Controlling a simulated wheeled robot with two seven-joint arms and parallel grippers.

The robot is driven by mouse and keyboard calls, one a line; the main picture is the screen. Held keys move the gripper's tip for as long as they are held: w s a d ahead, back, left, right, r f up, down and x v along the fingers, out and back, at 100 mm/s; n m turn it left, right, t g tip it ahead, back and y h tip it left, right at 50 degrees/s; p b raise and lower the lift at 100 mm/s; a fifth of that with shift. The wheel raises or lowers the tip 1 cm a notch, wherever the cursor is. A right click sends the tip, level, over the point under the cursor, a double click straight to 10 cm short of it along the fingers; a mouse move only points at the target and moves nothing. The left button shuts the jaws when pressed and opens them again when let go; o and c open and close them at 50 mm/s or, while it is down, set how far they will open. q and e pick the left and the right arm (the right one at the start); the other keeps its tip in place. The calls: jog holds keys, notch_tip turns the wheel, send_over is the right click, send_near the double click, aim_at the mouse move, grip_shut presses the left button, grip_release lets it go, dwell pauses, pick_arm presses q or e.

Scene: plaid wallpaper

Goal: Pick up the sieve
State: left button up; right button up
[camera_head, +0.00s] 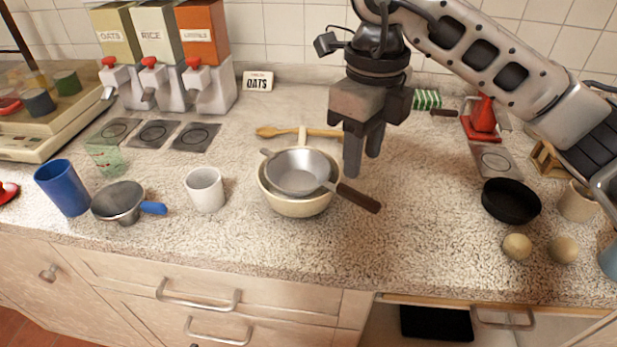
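The sieve (297,171) is a grey metal bowl with a dark brown handle and a small lug on the far left of its rim. It rests in a cream bowl (300,208) in the middle of the counter. Its handle points to the lower right, past the bowl's rim. My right gripper (364,162) hangs fingers down, above and behind the handle. Its two fingers look apart, with nothing between them, and it does not appear to touch the sieve. My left gripper is not in view.
A wooden spoon (290,132) lies behind the bowl. To the left are a white mug (205,189), a metal pan with a blue handle (120,203) and a blue cup (63,188). A black bowl (511,201) stands right. The counter right of the handle is clear.

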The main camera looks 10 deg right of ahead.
aim_at(358, 193)
notch_tip(358, 193, down, 3)
jog(key=shift+f, duration=0.15)
jog(key=shift+s+a+f+p, duration=0.15)
jog(key=shift+f+p, duration=0.1)
jog(key=shift+f, duration=0.65)
jog(key=shift+s+d+f+p, duration=0.15)
jog(key=shift+f+p, duration=0.15)
jog(key=shift+f, duration=0.6)
jog(key=shift+s+a+f+p, duration=0.15)
jog(key=shift+f+p, duration=0.1)
jog(key=shift+f, duration=0.65)
grip_shut()
